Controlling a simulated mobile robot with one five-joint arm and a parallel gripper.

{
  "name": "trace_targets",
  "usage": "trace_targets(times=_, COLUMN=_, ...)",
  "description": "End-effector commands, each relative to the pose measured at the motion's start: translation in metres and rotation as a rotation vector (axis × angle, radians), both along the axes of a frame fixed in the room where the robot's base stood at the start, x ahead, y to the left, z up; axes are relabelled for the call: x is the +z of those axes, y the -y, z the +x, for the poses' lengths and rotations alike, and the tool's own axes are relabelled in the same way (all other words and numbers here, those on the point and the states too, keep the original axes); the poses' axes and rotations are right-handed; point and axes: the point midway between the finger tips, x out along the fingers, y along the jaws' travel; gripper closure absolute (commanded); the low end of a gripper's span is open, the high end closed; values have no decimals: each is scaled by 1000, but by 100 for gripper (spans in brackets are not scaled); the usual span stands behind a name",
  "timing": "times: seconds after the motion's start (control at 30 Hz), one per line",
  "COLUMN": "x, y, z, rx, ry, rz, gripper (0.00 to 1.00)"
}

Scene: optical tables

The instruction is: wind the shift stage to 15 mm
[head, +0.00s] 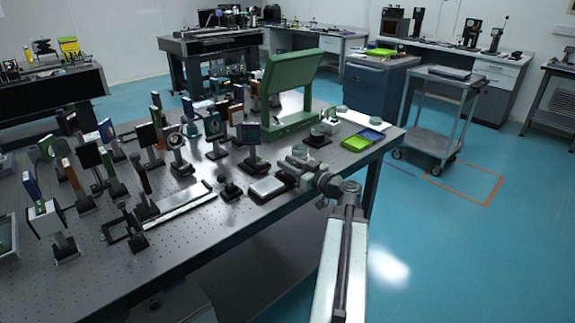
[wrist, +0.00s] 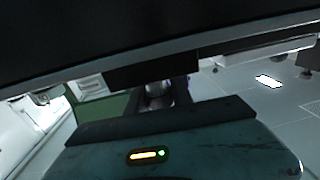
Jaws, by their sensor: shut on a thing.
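The shift stage (head: 268,188), a low block with a pale top plate and dark base, sits near the front edge of the optical table. My gripper (head: 297,168) is at the stage's right end, reaching in from the right. In the wrist view, my gripper's dark jaws (wrist: 156,95) are shut on a small silvery round part, which looks like the stage's knob (wrist: 157,90). The knob is mostly hidden by the jaws. I cannot read any scale on the stage.
A large green frame (head: 290,95) stands behind the stage on the optical table (head: 215,245). Several mounted optics crowd the table to the left. A green and blue tray (head: 362,140) lies near the right corner. A grey cart (head: 440,110) stands on the open floor.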

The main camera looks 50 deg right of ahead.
Motion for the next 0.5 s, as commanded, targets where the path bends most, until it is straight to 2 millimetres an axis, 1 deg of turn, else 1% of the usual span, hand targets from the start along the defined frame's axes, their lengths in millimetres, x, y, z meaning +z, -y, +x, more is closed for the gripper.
trace_targets(times=0.2, x=0, y=1, z=0, rx=-34, ry=0, rz=0, gripper=100)
trace_targets(times=0.5, x=0, y=1, z=0, rx=-37, ry=0, rz=0, gripper=100)
